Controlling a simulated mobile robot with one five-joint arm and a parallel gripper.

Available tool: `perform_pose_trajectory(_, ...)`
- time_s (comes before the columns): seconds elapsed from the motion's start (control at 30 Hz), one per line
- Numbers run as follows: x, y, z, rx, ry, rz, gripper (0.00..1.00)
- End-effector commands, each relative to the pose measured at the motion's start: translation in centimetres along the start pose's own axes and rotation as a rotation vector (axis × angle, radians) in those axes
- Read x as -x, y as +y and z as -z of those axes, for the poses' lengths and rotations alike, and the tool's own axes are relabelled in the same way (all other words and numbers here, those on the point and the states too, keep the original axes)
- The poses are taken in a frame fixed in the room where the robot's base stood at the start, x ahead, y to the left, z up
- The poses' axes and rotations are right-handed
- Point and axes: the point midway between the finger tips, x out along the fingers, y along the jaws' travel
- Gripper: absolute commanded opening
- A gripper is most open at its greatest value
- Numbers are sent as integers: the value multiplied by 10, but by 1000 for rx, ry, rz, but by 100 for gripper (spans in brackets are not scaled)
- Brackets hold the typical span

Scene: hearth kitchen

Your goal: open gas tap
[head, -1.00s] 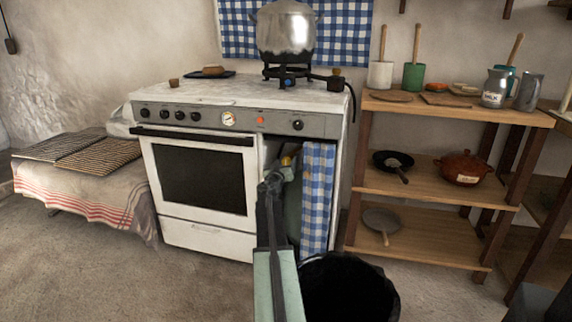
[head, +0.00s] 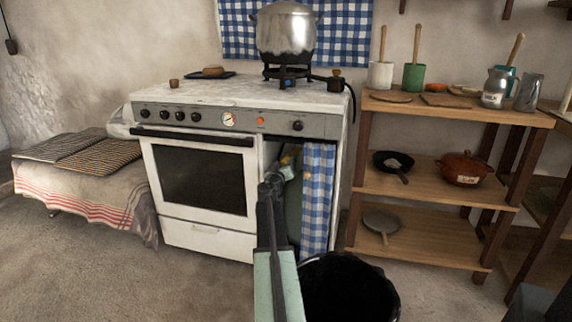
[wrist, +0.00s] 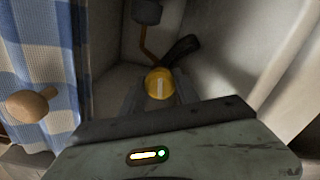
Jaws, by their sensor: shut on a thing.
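The gas tap shows as a round yellow knob (wrist: 159,83) with a pale upright mark, in the middle of the wrist view. It sits inside the open compartment at the right of the white stove (head: 204,205). A bent brown pipe (wrist: 148,45) and a black lever-like part (wrist: 181,48) show behind it. My gripper (wrist: 158,94) is shut on the yellow knob, with a finger on each side. In the head view my gripper (head: 285,166) reaches into the compartment, and my arm hides much of what is inside.
A blue checked curtain (head: 318,198) hangs close to the right of my gripper. A black bin (head: 348,290) stands in front of the compartment. A silver pot (head: 286,32) stands on a burner above the stove. A wooden shelf unit (head: 430,215) stands to the right.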

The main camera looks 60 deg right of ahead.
Motion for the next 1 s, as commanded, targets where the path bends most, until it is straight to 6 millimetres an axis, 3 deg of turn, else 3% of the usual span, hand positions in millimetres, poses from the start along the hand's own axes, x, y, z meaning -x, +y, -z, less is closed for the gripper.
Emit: perform_pose_trajectory(1.0, 2, -2, 1, 954, 2, 3, 0)
